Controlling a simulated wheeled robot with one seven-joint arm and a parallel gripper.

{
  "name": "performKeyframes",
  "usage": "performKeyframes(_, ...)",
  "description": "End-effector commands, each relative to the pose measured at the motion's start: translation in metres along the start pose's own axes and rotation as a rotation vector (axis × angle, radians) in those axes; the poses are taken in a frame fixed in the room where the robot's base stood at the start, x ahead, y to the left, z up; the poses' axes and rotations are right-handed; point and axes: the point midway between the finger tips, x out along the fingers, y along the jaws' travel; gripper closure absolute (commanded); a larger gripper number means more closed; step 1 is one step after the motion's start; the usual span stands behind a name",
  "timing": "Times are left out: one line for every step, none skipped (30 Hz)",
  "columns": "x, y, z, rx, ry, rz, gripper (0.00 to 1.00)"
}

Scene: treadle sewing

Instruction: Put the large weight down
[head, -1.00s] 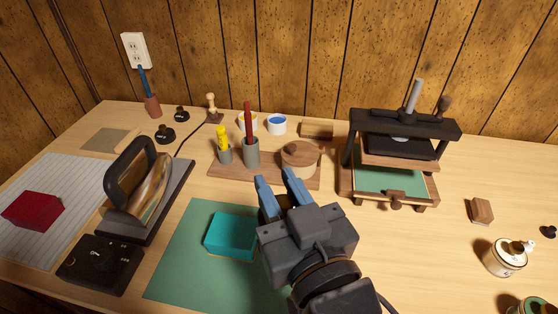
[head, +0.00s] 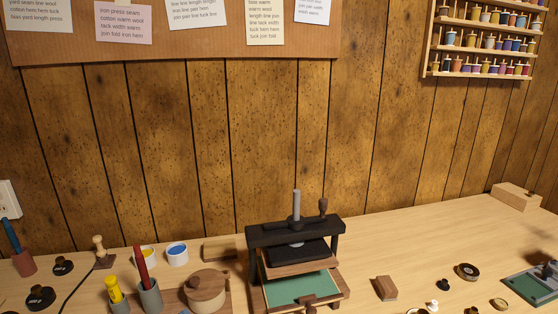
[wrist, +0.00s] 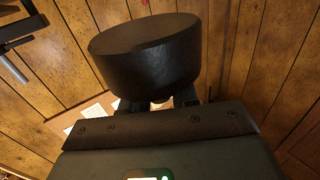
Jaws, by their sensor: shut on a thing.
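The large weight (wrist: 150,58) is a thick black cylinder, filling the upper middle of the wrist view. My gripper (wrist: 158,104) is just below it in that view. Its dark fingers are shut on the weight's underside, where the grip itself is mostly hidden. The weight looks tilted in the wrist view, with wood panelling behind it. The held weight does not show in the head view. Two smaller black weights (head: 62,266) (head: 40,298) stand at the bench's left end in the head view.
A black press (head: 295,240) with a green bed stands at the bench's middle. Cups, a lidded wooden pot (head: 206,290) and paint tubs (head: 177,254) crowd its left. A wooden block (head: 386,288) and small items lie right. The bench top (head: 400,250) behind them is clear.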

Motion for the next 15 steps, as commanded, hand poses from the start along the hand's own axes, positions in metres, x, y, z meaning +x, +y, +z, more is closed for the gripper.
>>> performKeyframes(0.000, 0.000, -0.003, 0.000, 0.007, 0.000, 1.00)
performKeyframes(0.000, 0.000, -0.003, 0.000, 0.007, 0.000, 1.00)
performKeyframes(0.000, 0.000, -0.003, 0.000, 0.007, 0.000, 1.00)
performKeyframes(0.000, 0.000, -0.003, 0.000, 0.007, 0.000, 1.00)
performKeyframes(0.000, 0.000, -0.003, 0.000, 0.007, 0.000, 1.00)
performKeyframes(0.000, 0.000, -0.003, 0.000, 0.007, 0.000, 1.00)
performKeyframes(0.000, 0.000, -0.003, 0.000, 0.007, 0.000, 1.00)
performKeyframes(0.000, 0.000, -0.003, 0.000, 0.007, 0.000, 1.00)
performKeyframes(0.000, 0.000, -0.002, 0.000, 0.007, 0.000, 1.00)
performKeyframes(0.000, 0.000, -0.001, 0.000, 0.007, 0.000, 1.00)
performKeyframes(0.000, 0.000, 0.000, 0.000, 0.007, 0.000, 1.00)
performKeyframes(0.000, 0.000, 0.003, 0.000, 0.006, 0.000, 1.00)
performKeyframes(0.000, 0.000, 0.005, 0.000, 0.006, 0.000, 1.00)
performKeyframes(0.000, 0.000, 0.008, 0.000, 0.006, 0.000, 1.00)
performKeyframes(0.000, 0.000, 0.012, 0.000, 0.006, 0.000, 1.00)
